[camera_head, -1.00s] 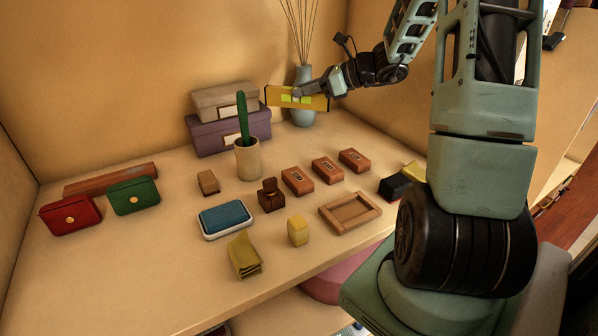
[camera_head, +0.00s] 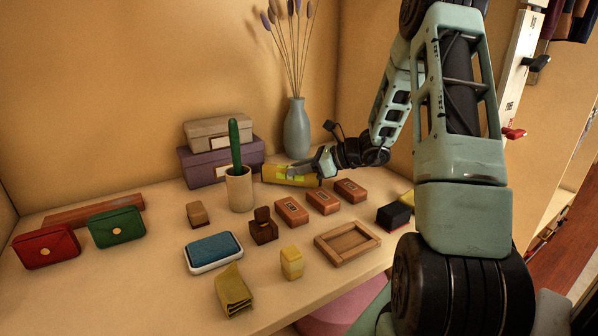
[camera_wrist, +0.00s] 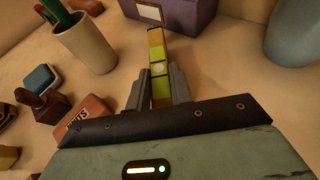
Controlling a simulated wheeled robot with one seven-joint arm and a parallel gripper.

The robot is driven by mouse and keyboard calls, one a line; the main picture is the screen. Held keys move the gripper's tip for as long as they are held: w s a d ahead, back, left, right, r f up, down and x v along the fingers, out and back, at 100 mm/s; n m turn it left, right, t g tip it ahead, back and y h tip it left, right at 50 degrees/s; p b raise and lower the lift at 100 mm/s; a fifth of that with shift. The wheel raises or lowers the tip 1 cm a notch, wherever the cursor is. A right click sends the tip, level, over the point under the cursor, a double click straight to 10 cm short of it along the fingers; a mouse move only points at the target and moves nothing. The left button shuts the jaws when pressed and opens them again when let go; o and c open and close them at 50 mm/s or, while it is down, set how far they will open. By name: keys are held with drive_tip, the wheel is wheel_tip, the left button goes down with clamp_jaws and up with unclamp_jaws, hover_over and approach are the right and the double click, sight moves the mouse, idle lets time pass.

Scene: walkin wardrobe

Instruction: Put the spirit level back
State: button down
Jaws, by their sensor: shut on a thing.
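The spirit level (camera_head: 277,174) is a yellow bar with bright green vials. My gripper (camera_head: 314,170) is shut on it and holds it at the back of the shelf, in front of the grey-blue vase and behind the row of brown boxes. In the wrist view the spirit level (camera_wrist: 156,45) points away between the two fingers of my gripper (camera_wrist: 158,90). Its far end is near the purple box. I cannot tell whether its underside touches the shelf.
The purple box (camera_head: 205,168), the beige cup (camera_head: 239,190) and the vase (camera_head: 297,130) stand close around. Brown boxes (camera_head: 323,202) sit just in front. A wooden tray (camera_head: 368,257), blue-topped case (camera_head: 214,248) and pouches (camera_head: 117,228) fill the shelf further forward.

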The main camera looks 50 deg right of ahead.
drive_tip(key=shift+f, duration=0.35)
drive_tip(key=shift+f, duration=0.15)
drive_tip(key=c, duration=1.3)
unclamp_jaws()
drive_tip(key=shift+o, duration=0.2)
drive_tip(key=shift+r, duration=0.25)
drive_tip(key=v, duration=1.2)
drive_tip(key=shift+s+a+f, duration=0.1)
